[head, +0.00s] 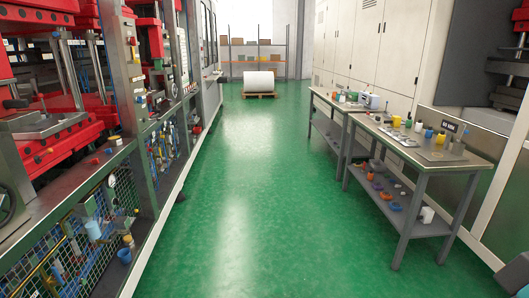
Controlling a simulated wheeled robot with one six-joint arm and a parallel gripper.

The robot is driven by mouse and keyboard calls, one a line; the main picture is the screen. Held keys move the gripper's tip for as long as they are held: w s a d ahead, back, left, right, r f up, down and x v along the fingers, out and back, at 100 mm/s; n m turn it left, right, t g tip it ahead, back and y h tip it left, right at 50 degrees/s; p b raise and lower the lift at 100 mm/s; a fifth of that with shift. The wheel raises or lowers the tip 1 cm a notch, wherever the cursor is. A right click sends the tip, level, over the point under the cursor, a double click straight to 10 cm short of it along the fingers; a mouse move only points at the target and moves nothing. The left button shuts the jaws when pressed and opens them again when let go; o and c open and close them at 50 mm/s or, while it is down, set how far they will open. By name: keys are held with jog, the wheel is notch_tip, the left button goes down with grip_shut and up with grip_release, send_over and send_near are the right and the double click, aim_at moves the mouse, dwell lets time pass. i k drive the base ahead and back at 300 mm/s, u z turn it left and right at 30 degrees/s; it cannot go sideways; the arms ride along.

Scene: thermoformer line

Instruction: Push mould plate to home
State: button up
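The thermoformer line (112,75) runs along the left side, with red press parts and a grey metal frame. A flat grey metal plate (45,124) sits on red parts inside the machine at the far left. I cannot tell for sure whether it is the mould plate. No home mark can be made out. My gripper is not in view.
Two grey workbenches (445,168) with cups, small parts and tools stand on the right. The green floor (240,190) between line and benches is clear. A white roll (260,82) on a pallet and a shelf rack (256,52) stand far back.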

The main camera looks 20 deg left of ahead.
aim_at(54, 123)
jog(key=u, duration=1.05)
jog(key=i, duration=1.15)
jog(key=u, duration=0.85)
